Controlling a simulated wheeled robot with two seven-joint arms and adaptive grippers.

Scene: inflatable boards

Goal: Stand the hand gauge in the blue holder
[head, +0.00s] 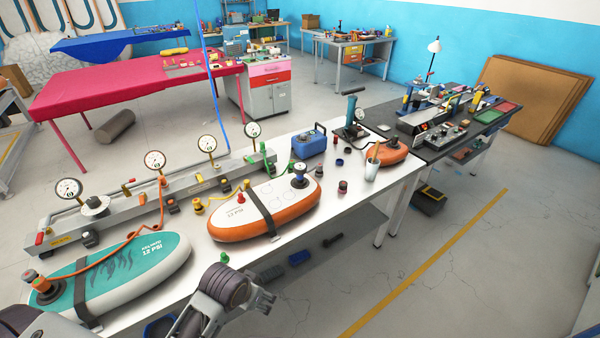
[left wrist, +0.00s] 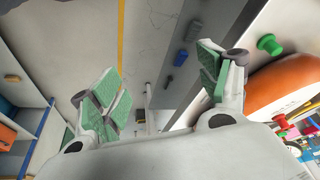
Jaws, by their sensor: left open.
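My left gripper (head: 238,302) is at the front edge of the white table, at the bottom of the head view. In the left wrist view its green-padded fingers (left wrist: 158,78) are wide apart with nothing between them. A dark round device (head: 300,172), possibly the hand gauge, is on the far right end of the orange-edged board (head: 232,228); I cannot be sure of it. A blue box with a dark handle (head: 309,145) stands behind that board; I cannot tell whether it is the blue holder. My right gripper is not seen.
A teal board (head: 160,257) lies on the left, with an orange hose. Several dial gauges (head: 155,161) stand on a long rail behind. A white cup (head: 372,169) with tools stands right of the orange-edged board. A green knob (left wrist: 270,43) is near my gripper. Floor is free in front.

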